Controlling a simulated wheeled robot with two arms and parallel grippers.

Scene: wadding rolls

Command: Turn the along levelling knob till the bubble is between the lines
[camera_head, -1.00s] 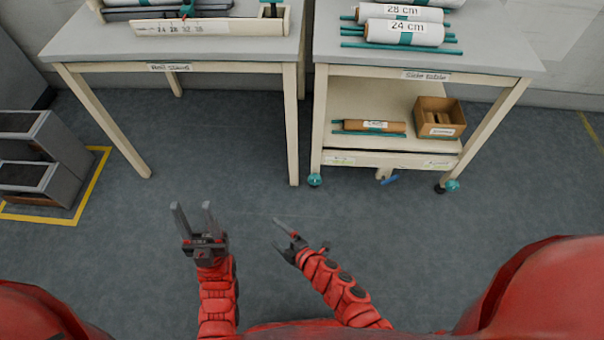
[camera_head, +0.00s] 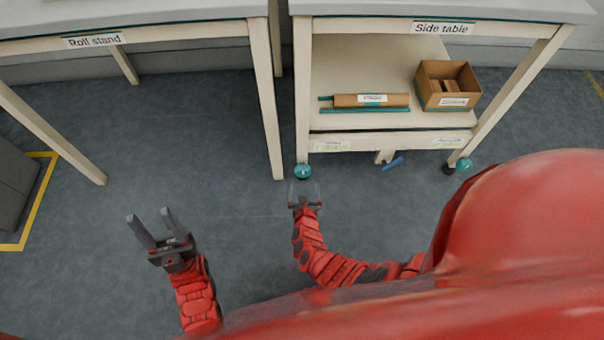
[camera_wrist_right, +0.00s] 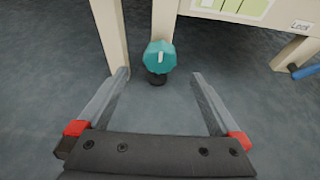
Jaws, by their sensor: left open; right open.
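A teal faceted knob (camera_head: 303,171) sits at the side table's front left foot. It shows in the right wrist view (camera_wrist_right: 160,57) with a pale mark on top. Another teal knob (camera_head: 464,164) sits at the front right foot. Two pale green panels, left (camera_head: 330,146) and right (camera_head: 447,143), are on the lower front rail; no bubble can be made out. My right gripper (camera_head: 304,188) is open and empty, just short of the left knob, which shows between its fingers without visible contact. My left gripper (camera_head: 151,222) is open and empty over the floor.
The side table (camera_head: 330,25) has a lower shelf with a brown roll (camera_head: 350,100) and a cardboard box (camera_head: 430,95). A blue lever (camera_head: 393,163) sticks out under the rail. The roll stand (camera_head: 150,30) is on the left. The floor between is clear.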

